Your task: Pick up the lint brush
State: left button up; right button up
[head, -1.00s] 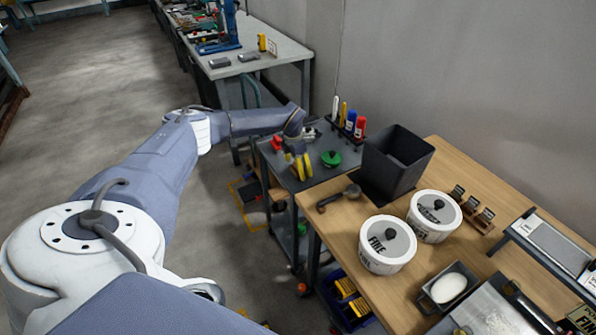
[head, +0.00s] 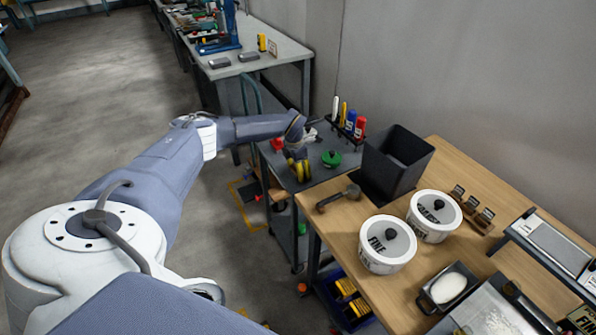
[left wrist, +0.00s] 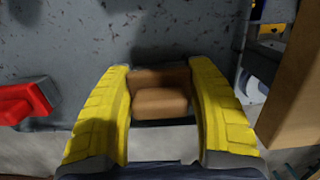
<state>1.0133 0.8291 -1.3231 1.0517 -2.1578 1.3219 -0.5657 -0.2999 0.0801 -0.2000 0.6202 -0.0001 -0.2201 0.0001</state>
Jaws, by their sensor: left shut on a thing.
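My left gripper (head: 299,172) is over the dark top of a small cart (head: 318,172), its yellow fingers pointing down. In the left wrist view the two fingers (left wrist: 161,84) are shut on a brown, wood-coloured piece (left wrist: 160,103) that appears to be the lint brush. Only its blocky brown part shows between the fingers. The rest of it is hidden, and in the head view the gripper covers it. I cannot tell whether it still touches the cart top. My right gripper is not in view.
A green-topped item (head: 331,158) and a red item (head: 277,145) are close by on the cart. A rack of coloured-handled tools (head: 348,124) stands behind. To the right, the wooden table (head: 335,225) holds a dark bin (head: 398,165) and white tubs (head: 388,243).

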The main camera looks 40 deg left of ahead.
pick_arm(q)
jog(key=shift+c, duration=0.8)
jog(key=shift+r, duration=0.15)
notch_tip(320, 180, up, 20)
